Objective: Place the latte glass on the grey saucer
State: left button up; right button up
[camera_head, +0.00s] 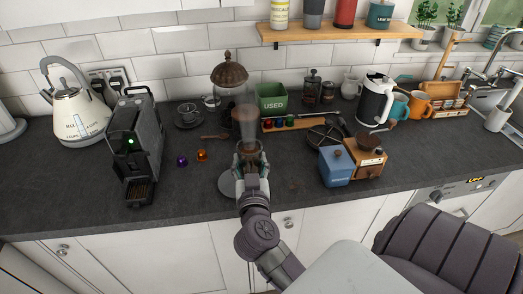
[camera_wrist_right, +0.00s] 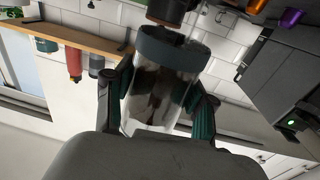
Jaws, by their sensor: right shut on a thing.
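My right gripper (camera_head: 251,165) is shut on a clear glass (camera_wrist_right: 155,100) with a blue-grey band at one end. Its fingers press on both sides of the glass, and dark shapes show in or through it. In the head view most of the glass is hidden by the gripper. A flat round grey disc (camera_head: 227,186) lies on the worktop at the gripper's left; I cannot tell whether it is the saucer or a base. A small dark saucer (camera_head: 181,124) with a clear cup on it stands farther back left. My left gripper is not in view.
A black coffee machine (camera_head: 141,150) is at left, near purple and orange capsules (camera_head: 201,155). A blue box (camera_head: 336,166) and wooden grinder (camera_head: 364,158) stand at right.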

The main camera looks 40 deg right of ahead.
jog(key=w+f, duration=0.1)
jog(key=w, duration=0.1)
jog(key=w+f, duration=0.1)
jog(key=w+f+b, duration=0.1)
jog(key=w, duration=0.1)
jog(key=shift+w+a+f, duration=0.2)
jog(key=shift+w, duration=0.1)
notch_tip(320, 180, down, 4)
jog(key=shift+r+b, duration=0.2)
jog(key=shift+b, duration=0.6)
jog(key=shift+f, duration=0.2)
jog(key=shift+f, duration=0.15)
jog(key=o, duration=1.4)
